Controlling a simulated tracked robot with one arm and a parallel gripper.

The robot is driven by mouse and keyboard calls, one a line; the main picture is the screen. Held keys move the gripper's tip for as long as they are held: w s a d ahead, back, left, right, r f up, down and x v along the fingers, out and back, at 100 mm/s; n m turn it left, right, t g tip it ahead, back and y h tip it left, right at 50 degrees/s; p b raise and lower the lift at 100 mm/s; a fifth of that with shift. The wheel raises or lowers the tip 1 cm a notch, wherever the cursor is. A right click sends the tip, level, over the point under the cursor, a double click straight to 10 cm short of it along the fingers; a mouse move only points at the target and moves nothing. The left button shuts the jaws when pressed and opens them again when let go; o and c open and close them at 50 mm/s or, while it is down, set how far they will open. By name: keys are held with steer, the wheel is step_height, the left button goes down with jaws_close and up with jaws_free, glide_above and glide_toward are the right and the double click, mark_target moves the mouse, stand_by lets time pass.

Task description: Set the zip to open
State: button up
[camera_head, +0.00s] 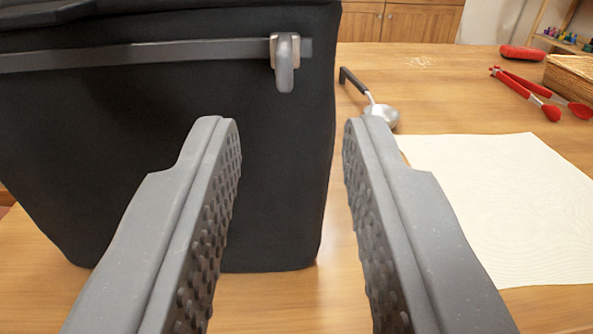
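A large black bag (180,125) stands on the wooden table at the left. A dark grey zip strip (150,56) runs across its upper front. The zip's metal pull (284,63) hangs down near the strip's right end. My gripper (290,130) is open, with its two grey studded fingers pointing forward and nothing between them. The pull is ahead of the fingertips and higher in the picture, apart from them. The left finger hides part of the bag's lower front.
On the table (440,85) a ladle (380,113) lies right of the bag, beyond my right finger. A cream cloth (510,205) lies at the right. Red tongs (530,93), a red object (522,52) and a woven basket (572,76) are at the back right.

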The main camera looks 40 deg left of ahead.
steer(key=v, duration=0.8)
steer(key=shift+d, duration=0.15)
steer(key=w+d+r+m+t+h, duration=0.15)
steer(key=d+r+h, duration=0.25)
steer(key=r, duration=0.8)
steer(key=w+d+r+m+t+h, duration=0.1)
steer(key=w+d+r+t+h, duration=0.2)
steer(key=r, duration=0.9)
steer(key=s+d+r+m+h, duration=0.2)
steer(key=s+d+r+h, duration=0.15)
steer(key=r, duration=0.55)
steer(key=s+d+r+m+h, duration=0.1)
steer(key=s+d+r+h, duration=0.15)
steer(key=s+r, duration=0.4)
steer(key=s+a+r+m+g, duration=0.1)
steer(key=s+r, duration=0.7)
steer(key=s, duration=0.4)
steer(key=s+a+r+m+g, duration=0.1)
steer(key=s+a+r+m, duration=0.1)
steer(key=s+r, duration=0.6)
steer(key=s, duration=0.4)
steer(key=shift+s+a, duration=0.25)
